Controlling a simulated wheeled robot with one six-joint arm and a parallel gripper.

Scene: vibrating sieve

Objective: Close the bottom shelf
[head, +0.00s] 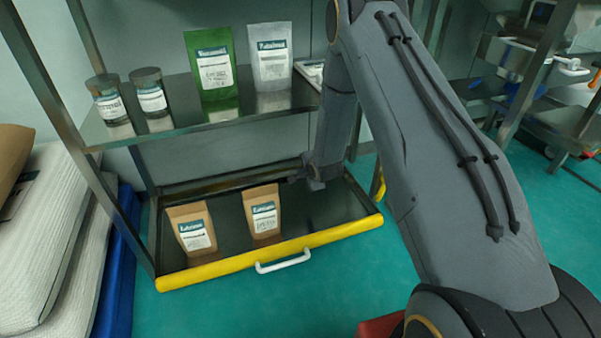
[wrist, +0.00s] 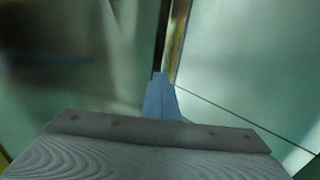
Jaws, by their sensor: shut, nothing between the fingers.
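The bottom shelf (head: 318,213) is a dark pull-out tray standing out from the rack, with a yellow front bar (head: 345,231) and a white handle (head: 283,262) at the middle of that bar. Two brown pouches (head: 191,229) (head: 262,211) stand upright on it. My gripper (head: 291,180) is over the back right part of the tray, well behind the handle. In the wrist view its shut, empty fingers (wrist: 161,85) show beside a narrow upright metal edge (wrist: 172,45). I cannot tell whether they touch anything.
The upper shelf (head: 185,121) holds two dark jars (head: 107,100) (head: 150,93), a green pouch (head: 211,66) and a silver pouch (head: 270,57). White sacks (head: 45,230) are stacked at the left. Green floor (head: 230,315) is clear in front of the handle.

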